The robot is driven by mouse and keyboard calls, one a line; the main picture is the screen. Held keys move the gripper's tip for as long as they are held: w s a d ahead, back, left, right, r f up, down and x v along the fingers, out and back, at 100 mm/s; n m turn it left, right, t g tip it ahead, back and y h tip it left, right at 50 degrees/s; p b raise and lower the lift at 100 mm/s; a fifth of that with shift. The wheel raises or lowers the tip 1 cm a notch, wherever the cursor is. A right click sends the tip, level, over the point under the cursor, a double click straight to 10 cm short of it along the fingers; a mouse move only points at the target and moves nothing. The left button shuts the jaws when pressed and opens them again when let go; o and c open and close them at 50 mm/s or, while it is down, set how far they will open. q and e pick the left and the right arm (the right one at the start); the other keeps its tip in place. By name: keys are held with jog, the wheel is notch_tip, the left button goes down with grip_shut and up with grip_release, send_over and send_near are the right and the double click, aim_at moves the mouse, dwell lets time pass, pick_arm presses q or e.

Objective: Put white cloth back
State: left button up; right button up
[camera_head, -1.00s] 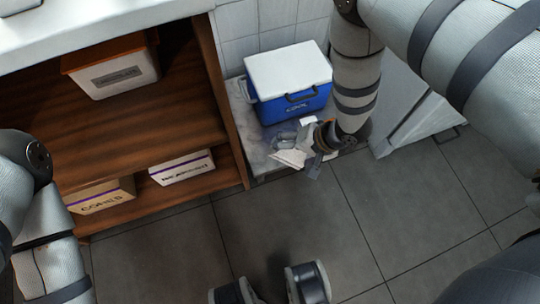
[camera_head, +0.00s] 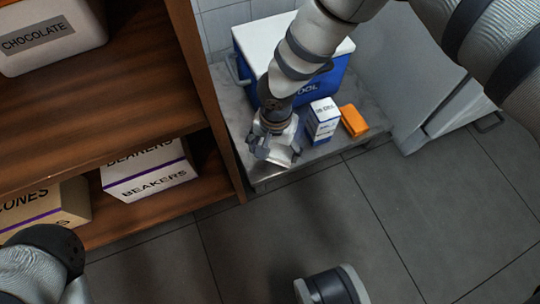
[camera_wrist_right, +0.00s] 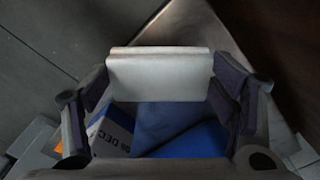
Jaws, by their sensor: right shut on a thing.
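My right gripper (camera_head: 272,145) reaches down over the left front part of a low grey stand, beside a small white-and-blue box. It is shut on the white cloth (camera_head: 284,156), which shows as a pale patch at the fingers. In the right wrist view the cloth (camera_wrist_right: 160,75) is a flat white piece between the two dark fingers of the gripper (camera_wrist_right: 160,85). I cannot tell whether the cloth touches the stand. My left arm shows at the lower left of the head view, but its gripper is out of view.
The grey stand (camera_head: 235,119) holds a blue cooler with white lid (camera_head: 262,40), the white-and-blue box (camera_head: 323,117) and an orange block (camera_head: 353,121). A wooden shelf (camera_head: 217,110) with labelled boxes stands close on the left.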

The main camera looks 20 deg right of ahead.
aim_at(274, 147)
jog(key=shift+w+d+f+b, duration=0.1)
jog(key=shift+w+f+b, duration=0.4)
jog(key=shift+f+b, duration=0.2)
notch_tip(274, 147, down, 3)
jog(key=b, duration=0.3)
jog(key=shift+w, duration=0.15)
jog(key=shift+r, duration=0.15)
pick_arm(q)
notch_tip(274, 147, down, 3)
jog(key=shift+s+d+f, duration=0.15)
pick_arm(e)
jog(key=o, duration=1.2)
notch_tip(274, 147, up, 11)
jog(key=p, duration=0.5)
pick_arm(q)
jog(key=shift+w+r+p, duration=0.15)
jog(key=shift+r+p, duration=0.05)
jog(key=shift+r, duration=0.75)
jog(key=shift+w+r+p, duration=0.1)
jog(key=shift+r+p, duration=0.1)
jog(key=shift+r, duration=0.75)
pick_arm(e)
jog(key=shift+r, duration=0.5)
